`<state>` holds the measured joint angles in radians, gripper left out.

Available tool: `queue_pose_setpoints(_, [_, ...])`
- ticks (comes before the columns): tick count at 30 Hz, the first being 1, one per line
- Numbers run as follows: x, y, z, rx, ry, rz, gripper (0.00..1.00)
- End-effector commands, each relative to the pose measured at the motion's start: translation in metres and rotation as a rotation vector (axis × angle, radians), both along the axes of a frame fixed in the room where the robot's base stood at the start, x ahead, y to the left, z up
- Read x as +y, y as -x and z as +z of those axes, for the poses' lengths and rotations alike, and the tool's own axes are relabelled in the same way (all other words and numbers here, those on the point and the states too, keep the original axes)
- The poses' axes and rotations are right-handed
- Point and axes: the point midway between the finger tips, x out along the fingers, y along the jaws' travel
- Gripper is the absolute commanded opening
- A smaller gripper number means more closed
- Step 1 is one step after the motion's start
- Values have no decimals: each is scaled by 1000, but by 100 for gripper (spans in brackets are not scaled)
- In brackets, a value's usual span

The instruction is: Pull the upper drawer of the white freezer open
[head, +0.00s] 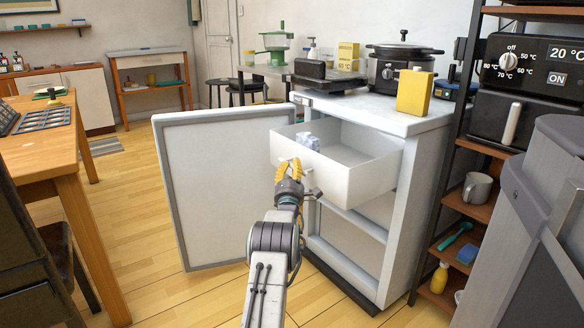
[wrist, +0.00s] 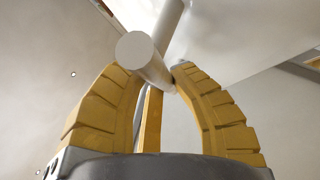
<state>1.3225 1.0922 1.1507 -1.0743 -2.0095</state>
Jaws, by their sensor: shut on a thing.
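The white freezer (head: 421,175) stands right of centre with its door (head: 210,190) swung open to the left. Its upper drawer (head: 365,182) is pulled out well past the freezer's front, and a small pale blue-and-white item (head: 308,140) lies inside. My gripper (head: 289,168) is at the drawer's front with its yellow fingers closed around the handle. In the wrist view the fingers press on both sides of a light grey handle bar (wrist: 146,58). Part of the handle is hidden by the fingers.
A slow cooker (head: 398,65) and a yellow box (head: 415,92) stand on the freezer top. A dark shelf rack (head: 470,160) is close on the right. A wooden table (head: 50,150) is at left. The floor (head: 150,220) between table and door is clear.

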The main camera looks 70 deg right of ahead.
Motion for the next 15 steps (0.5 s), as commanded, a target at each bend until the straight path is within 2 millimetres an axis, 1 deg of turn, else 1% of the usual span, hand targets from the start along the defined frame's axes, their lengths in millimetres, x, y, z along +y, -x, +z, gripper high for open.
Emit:
queue_pose_setpoints(1, [1, -2, 6, -2, 11, 2, 0])
queue_pose_setpoints(4, [1, -2, 6, -2, 11, 2, 0])
queue_pose_setpoints(5, [1, -2, 6, -2, 11, 2, 23])
queue_pose_setpoints(12, [0, -1, 3, -1, 6, 1, 44])
queue_pose_setpoints(14, [0, -1, 3, -1, 5, 1, 50])
queue_pose_setpoints(15, [0, 0, 2, -1, 4, 1, 50])
